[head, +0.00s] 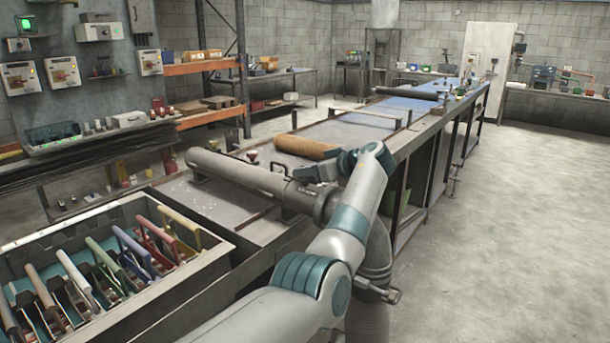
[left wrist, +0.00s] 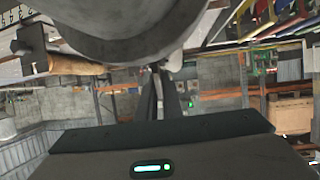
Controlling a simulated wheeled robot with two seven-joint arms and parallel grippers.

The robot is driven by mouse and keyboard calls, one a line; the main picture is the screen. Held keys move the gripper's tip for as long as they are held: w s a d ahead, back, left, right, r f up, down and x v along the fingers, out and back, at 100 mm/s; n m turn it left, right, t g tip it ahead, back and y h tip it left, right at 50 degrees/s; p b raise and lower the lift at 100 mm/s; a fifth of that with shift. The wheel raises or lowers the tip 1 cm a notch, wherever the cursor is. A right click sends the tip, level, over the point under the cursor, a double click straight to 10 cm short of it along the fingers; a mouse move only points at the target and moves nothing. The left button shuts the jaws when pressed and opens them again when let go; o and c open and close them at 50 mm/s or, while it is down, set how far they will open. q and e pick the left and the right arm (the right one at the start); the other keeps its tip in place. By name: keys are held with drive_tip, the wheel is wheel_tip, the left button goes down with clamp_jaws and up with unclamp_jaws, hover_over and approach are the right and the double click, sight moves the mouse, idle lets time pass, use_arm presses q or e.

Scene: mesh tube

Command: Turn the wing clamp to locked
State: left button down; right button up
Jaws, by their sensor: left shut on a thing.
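A long grey tube (head: 240,172) lies across the near bench and ends in a flanged collar (head: 326,206). My left gripper (head: 306,174) reaches over the tube beside this collar end, with its arm coming in from below. It is shut on a small part at the tube, seemingly the wing of the clamp. The clamp itself is mostly hidden by the gripper, and I cannot tell its turn position. In the left wrist view the two fingers (left wrist: 164,98) are close together, just below a large grey cylindrical surface (left wrist: 125,28). My right gripper is out of view.
A brown roll (head: 306,147) lies just behind my gripper on the bench. A crate (head: 205,270) with several coloured handles stands at front left. A ribbed grey upright (head: 376,252) with a side handle stands right of my forearm. The floor (head: 510,240) at right is clear.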

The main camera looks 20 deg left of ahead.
use_arm(q)
drive_tip(key=c, duration=1.9)
unclamp_jaws()
drive_tip(key=shift+s+d, duration=0.1)
drive_tip(key=shift+d, duration=0.05)
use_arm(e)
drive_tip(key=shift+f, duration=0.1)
